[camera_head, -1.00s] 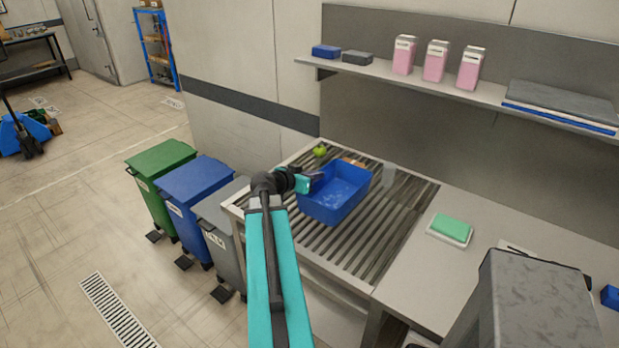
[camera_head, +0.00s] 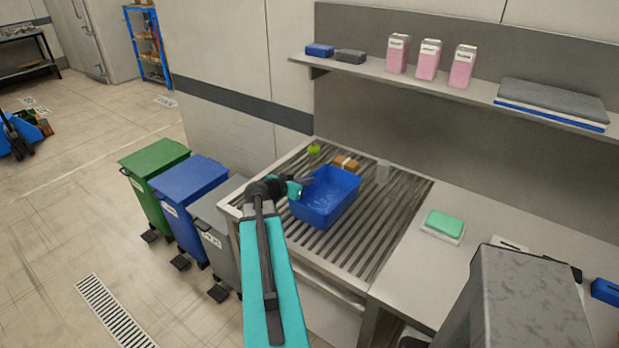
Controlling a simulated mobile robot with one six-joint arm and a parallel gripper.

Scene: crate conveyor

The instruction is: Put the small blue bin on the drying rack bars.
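The small blue bin (camera_head: 338,208) is upright and open-topped over the left-middle part of the drying rack bars (camera_head: 362,240). Its underside looks at or very close to the bars; I cannot see any clear gap. My gripper (camera_head: 306,183) is at the bin's left rim, with a dark finger showing inside the bin. It appears shut on that wall, though the outer finger is hidden. My teal arm reaches in from the bottom of the view.
A green apple-like item (camera_head: 314,149), a brown block (camera_head: 346,162) and a clear glass (camera_head: 383,172) stand behind the bin on the rack. A green sponge-like block (camera_head: 446,222) lies on the right counter. Wheeled waste bins (camera_head: 190,182) stand left. Bars right of the bin are free.

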